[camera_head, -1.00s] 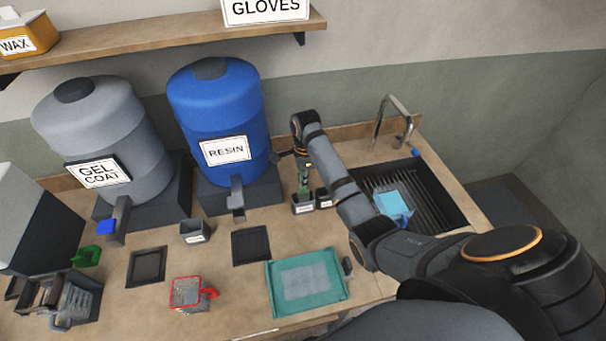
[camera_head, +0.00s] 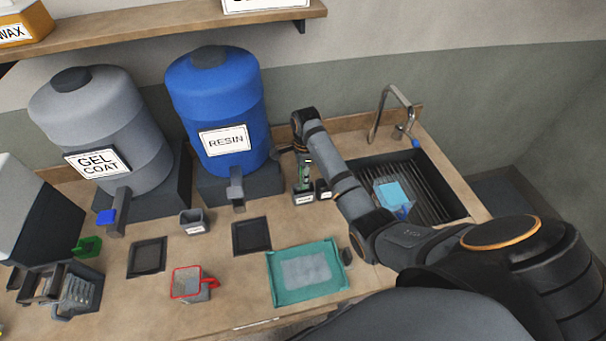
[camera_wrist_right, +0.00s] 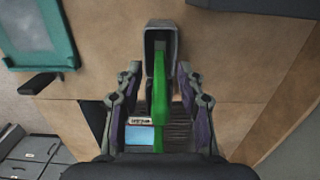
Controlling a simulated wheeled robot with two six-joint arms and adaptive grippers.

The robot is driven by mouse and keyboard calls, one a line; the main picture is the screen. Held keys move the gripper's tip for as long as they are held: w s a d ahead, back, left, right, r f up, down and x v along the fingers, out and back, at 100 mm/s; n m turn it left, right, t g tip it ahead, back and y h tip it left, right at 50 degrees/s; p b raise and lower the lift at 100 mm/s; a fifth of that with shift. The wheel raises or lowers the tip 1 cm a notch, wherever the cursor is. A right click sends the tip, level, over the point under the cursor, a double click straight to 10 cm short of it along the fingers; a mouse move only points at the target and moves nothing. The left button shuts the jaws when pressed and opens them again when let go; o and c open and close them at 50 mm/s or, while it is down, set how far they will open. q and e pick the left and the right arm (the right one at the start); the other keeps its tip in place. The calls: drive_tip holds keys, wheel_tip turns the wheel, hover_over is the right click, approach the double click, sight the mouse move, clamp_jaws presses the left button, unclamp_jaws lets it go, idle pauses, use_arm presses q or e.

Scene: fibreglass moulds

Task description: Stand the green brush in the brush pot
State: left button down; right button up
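The green brush (camera_head: 304,178) stands about upright in a small dark pot (camera_head: 303,198) with a white label, between the blue resin drum and the sink. The label is too small to read. In the right wrist view, the green brush (camera_wrist_right: 159,95) runs between my fingers, its far end inside the grey pot (camera_wrist_right: 161,30). My right gripper (camera_wrist_right: 158,75) is open around the brush, with a gap on each side. In the head view my right gripper (camera_head: 302,158) is small and partly hidden by its arm. My left gripper is not in view.
The resin drum (camera_head: 218,105) is to the left; the sink (camera_head: 440,190) with a blue item (camera_head: 391,196) and tap (camera_head: 385,110) are to the right. A teal-rimmed tray (camera_head: 280,298) lies in front.

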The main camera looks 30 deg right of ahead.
drive_tip(key=shift+d+r, duration=0.15)
drive_tip(key=shift+r, duration=3.6)
